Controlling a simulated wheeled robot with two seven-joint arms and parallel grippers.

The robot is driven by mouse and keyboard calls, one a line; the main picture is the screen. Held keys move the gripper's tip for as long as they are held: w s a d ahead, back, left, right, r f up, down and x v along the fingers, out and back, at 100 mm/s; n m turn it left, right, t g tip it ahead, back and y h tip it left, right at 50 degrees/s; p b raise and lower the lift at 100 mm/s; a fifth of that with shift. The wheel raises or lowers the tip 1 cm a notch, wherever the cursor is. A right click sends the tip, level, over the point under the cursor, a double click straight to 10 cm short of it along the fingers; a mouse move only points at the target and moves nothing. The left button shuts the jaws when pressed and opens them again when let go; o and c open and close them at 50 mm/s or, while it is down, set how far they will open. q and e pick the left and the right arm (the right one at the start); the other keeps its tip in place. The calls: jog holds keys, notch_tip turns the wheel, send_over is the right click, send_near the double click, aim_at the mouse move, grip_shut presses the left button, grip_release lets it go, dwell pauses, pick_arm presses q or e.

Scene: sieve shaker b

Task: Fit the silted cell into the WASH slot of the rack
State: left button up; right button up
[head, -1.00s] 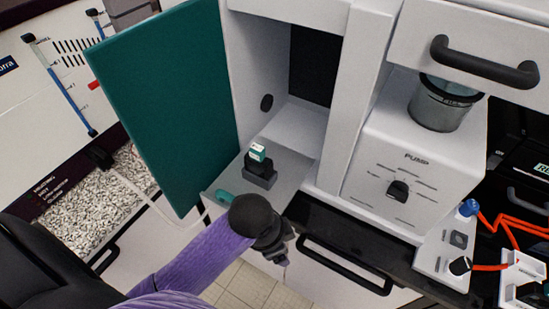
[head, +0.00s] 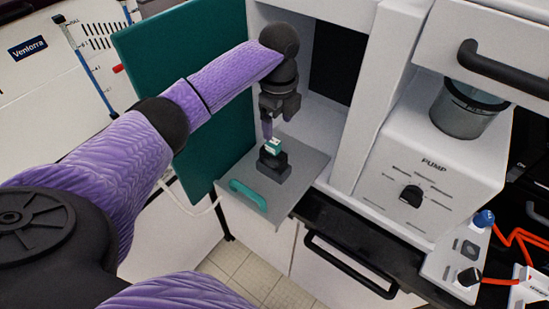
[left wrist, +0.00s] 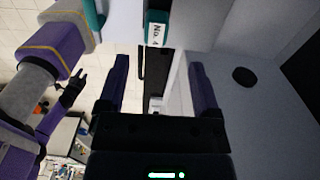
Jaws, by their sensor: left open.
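A small teal cell with a white top (head: 273,145) stands upright in a black holder (head: 272,170) on a grey pulled-out shelf. In the left wrist view the cell (left wrist: 157,30) shows a white label reading "No. 4". I cannot tell whether it is silted. My left gripper (head: 268,132) points down just above and behind the cell. Its two purple fingers are spread and empty in the left wrist view (left wrist: 158,78), with the cell beyond them. A dark gripper, apparently my right one (left wrist: 72,92), is small at the left there. No WASH marking can be read.
The grey shelf (head: 310,165) has a teal handle (head: 248,195) at its front. An open teal door (head: 160,70) stands left of the cabinet. A white pump unit (head: 425,165) and a black-handled drawer (head: 350,265) are to the right.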

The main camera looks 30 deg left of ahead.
aim_at(276, 141)
pick_arm(q)
jog(key=f, duration=0.7)
jog(key=shift+s+a+f, duration=0.15)
jog(key=shift+s+f, duration=0.05)
jog(key=shift+s, duration=0.1)
grip_shut()
dwell(0.9)
